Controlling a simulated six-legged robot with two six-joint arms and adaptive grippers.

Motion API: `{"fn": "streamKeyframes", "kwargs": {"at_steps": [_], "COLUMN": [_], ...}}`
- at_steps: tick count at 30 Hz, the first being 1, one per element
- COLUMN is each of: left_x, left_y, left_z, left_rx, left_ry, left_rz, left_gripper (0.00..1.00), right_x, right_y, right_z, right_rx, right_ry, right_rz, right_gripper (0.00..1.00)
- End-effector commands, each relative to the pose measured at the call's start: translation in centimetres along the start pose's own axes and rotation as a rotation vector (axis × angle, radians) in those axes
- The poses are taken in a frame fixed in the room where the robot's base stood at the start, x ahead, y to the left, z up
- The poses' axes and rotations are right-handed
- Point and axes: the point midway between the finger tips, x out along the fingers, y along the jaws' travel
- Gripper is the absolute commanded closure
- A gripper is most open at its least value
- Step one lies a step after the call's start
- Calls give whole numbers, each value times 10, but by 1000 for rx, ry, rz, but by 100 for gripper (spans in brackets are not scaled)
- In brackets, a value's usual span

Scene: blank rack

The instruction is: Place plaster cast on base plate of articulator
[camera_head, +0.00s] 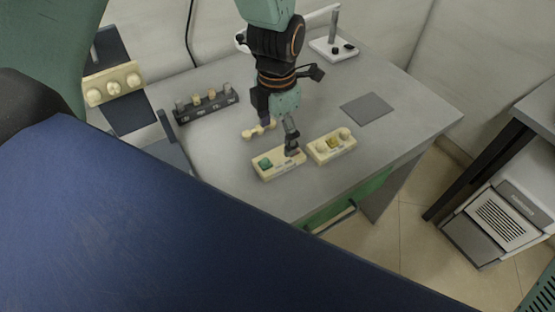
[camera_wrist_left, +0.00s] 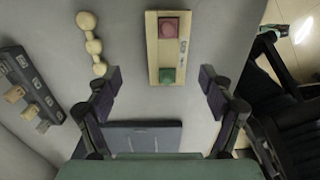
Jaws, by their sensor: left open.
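My left gripper (camera_head: 278,131) reaches down from the top over the table. In the left wrist view it is open (camera_wrist_left: 160,78), with nothing between its fingers. A cream three-lobed piece (camera_head: 258,129), possibly the plaster cast, lies by one finger; it is also in the wrist view (camera_wrist_left: 92,42). A cream tray (camera_head: 285,172) sits below the gripper with a green block (camera_head: 265,163); the wrist view also shows a red block (camera_wrist_left: 168,28). A white stand with a post (camera_head: 333,46), perhaps the articulator, stands at the back. My right gripper is not in view.
A dark rack (camera_head: 207,105) with several small blanks stands left of the gripper. A second cream tray (camera_head: 330,152) with yellowish pieces lies to the right. A flat grey plate (camera_head: 367,108) lies beyond it. A dark panel (camera_wrist_left: 145,137) shows low in the wrist view. The table's right end is clear.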

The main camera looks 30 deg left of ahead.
Motion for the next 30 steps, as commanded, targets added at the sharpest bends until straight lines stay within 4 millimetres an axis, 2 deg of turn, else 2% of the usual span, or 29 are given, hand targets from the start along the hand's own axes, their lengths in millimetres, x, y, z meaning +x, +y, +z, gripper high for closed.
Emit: {"fn": "streamKeyframes", "kwargs": {"at_steps": [12, 16, 22, 30], "left_x": [55, 62, 62, 62], "left_y": [-9, -8, -8, -8], "left_z": [-4, -4, -4, -4], "left_rx": [4, 5, 5, 6], "left_ry": [3, 0, -1, 0], "left_rz": [-1, 1, 1, 1], "left_gripper": [19, 19, 19, 40], "right_x": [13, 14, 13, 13], "right_y": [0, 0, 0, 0], "right_z": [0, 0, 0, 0], "right_rx": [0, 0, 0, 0], "right_ry": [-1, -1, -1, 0], "right_rz": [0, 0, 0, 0], "right_gripper": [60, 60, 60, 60]}}
